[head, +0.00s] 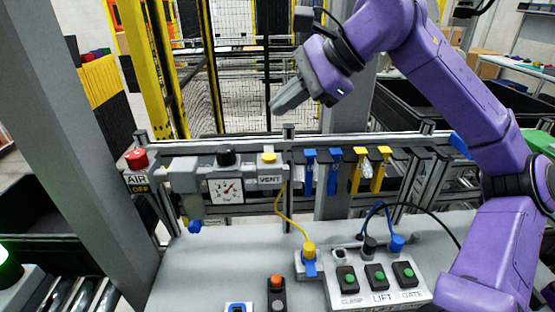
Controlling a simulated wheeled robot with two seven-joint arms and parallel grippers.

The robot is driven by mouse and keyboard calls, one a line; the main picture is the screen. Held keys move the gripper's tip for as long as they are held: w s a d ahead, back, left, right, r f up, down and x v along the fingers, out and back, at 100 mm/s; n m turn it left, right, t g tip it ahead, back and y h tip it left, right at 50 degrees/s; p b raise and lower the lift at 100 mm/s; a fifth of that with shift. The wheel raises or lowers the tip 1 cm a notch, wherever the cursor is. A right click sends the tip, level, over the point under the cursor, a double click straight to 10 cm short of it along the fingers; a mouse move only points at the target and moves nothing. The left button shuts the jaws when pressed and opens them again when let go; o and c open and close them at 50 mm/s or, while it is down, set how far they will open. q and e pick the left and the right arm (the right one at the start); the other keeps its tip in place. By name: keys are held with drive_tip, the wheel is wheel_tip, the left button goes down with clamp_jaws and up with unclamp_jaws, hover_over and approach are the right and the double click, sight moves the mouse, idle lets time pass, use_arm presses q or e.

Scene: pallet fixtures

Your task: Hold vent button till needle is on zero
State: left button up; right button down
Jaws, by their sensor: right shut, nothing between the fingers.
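The yellow vent button (268,157) sits on top of a grey housing labelled VENT on the rail. The gauge (226,191) is left of it, with a white face and red marks; its needle is too small to read surely. A black knob (226,157) stands above the gauge. My right gripper (274,108) is shut and empty. It hangs in the air above the vent button, clearly apart from it, with its fingers pointing down and left. My left gripper is not in view.
A red AIR knob (137,159) with an OFF label is at the rail's left end. Blue and yellow clips hang right of the button. A control box (376,285) marked CLAMP, LIFT and GATE and a yellow plug (309,250) are on the grey table (220,262).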

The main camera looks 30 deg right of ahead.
drive_tip(key=b, duration=0.3)
hover_over(273, 157)
drive_tip(key=w, duration=0.2)
drive_tip(key=shift+g, duration=0.3)
wheel_tip(273, 157, down, 7)
drive_tip(key=shift+r, duration=0.15)
drive_tip(key=shift+s+d+f+b, duration=0.1)
drive_tip(key=shift+s+f+b, duration=0.15)
drive_tip(key=shift+f+b, duration=0.25)
drive_tip(key=shift+s+f+b, duration=0.25)
drive_tip(key=shift+f+b, duration=0.2)
drive_tip(key=shift+s+f+b, duration=0.1)
drive_tip(key=shift+s+b, duration=0.25)
drive_tip(key=shift+s, duration=0.7)
drive_tip(key=shift+w+f, duration=0.2)
drive_tip(key=shift+w, duration=0.65)
drive_tip(key=shift+s+r, duration=0.15)
drive_tip(key=shift+s, duration=0.35)
drive_tip(key=shift+w, duration=0.3)
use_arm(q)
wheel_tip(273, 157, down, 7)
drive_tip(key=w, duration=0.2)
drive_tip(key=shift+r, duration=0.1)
use_arm(e)
drive_tip(key=shift+s, duration=0.2)
drive_tip(key=shift+w, duration=0.1)
